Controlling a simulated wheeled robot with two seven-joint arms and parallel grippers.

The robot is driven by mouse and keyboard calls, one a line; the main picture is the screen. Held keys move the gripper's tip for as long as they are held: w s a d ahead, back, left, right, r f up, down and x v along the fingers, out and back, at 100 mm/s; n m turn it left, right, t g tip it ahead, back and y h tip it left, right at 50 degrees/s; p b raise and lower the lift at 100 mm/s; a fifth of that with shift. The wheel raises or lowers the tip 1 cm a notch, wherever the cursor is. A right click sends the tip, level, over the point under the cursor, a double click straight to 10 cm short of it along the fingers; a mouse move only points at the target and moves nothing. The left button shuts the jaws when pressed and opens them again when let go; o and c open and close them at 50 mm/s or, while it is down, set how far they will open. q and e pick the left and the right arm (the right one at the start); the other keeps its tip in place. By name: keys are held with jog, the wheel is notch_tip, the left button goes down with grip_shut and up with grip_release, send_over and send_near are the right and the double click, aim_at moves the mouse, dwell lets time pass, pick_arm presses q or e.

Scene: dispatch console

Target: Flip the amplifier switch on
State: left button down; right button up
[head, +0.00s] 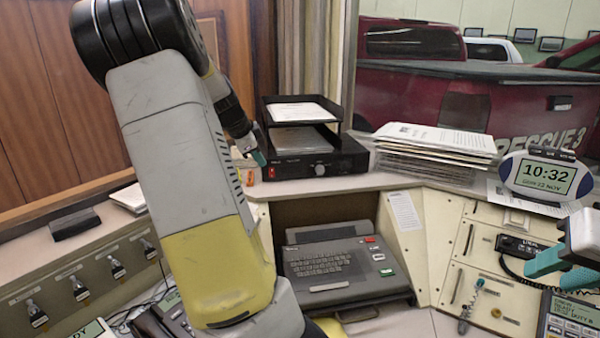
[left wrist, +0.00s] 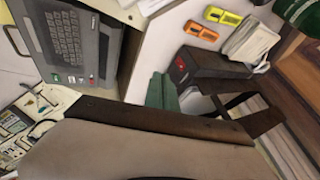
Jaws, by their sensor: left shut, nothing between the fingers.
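The amplifier (head: 345,160) is a black box on the counter beneath a paper tray. Its red switch (head: 271,171) is at the left end of its front panel, with a round knob (head: 320,169) further right. Whether the switch is up or down is too small to tell. My left gripper (head: 259,158) is shut and empty, its teal tips close to the switch, just up and left of it in the head view. In the left wrist view the tips (left wrist: 162,92) appear near the amplifier (left wrist: 215,66) and red switch (left wrist: 181,65). My right gripper (head: 548,264) is partly in view at the right edge.
A paper tray (head: 300,110) stands on the amplifier. A paper stack (head: 435,142) and clock (head: 545,178) are to its right. Yellow and orange items (left wrist: 222,16) lie left of the amplifier. A keyboard unit (head: 345,268) sits below in the recess.

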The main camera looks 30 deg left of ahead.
aim_at(274, 174)
pick_arm(q)
jog(key=x, duration=0.9)
jog(key=shift+w+d+f, duration=0.1)
jog(key=shift+f, duration=0.05)
jog(key=w+a, duration=0.1)
jog(key=w+a+f, duration=0.1)
jog(key=shift+w, duration=0.3)
jog(key=shift+w+a, duration=0.4)
jog(key=shift+w+a+f, duration=0.1)
jog(key=shift+w, duration=0.05)
jog(key=shift+r, duration=0.9)
